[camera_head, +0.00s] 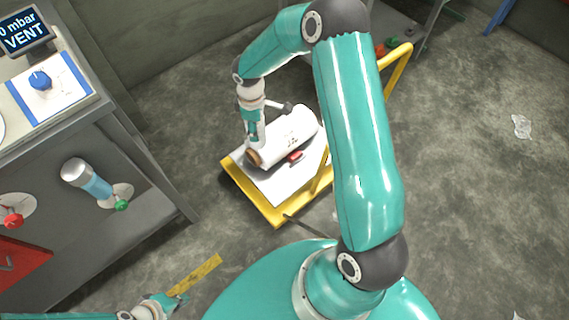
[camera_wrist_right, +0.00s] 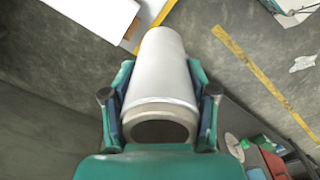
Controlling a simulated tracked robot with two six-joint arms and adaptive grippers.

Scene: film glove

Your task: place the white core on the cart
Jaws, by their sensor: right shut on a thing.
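In the head view my right gripper (camera_head: 254,122) is above the left part of the yellow cart (camera_head: 272,214). It is shut on the white core (camera_head: 260,136), which hangs below it in front of a larger white roll. In the right wrist view the core (camera_wrist_right: 165,70) sits between both fingers of the gripper (camera_wrist_right: 160,105), its hollow grey end towards me. I cannot tell whether the core touches the cart or the roll. My left gripper (camera_head: 172,302) is low at the left, near a yellow floor strip; its fingers are too small to judge.
The large white roll (camera_head: 292,138) with a brown end lies on the cart's white top, beside a small red object (camera_head: 295,156). A grey bench (camera_head: 150,185) with a vent display (camera_head: 24,33) stands at the left. The floor at the right is mostly free.

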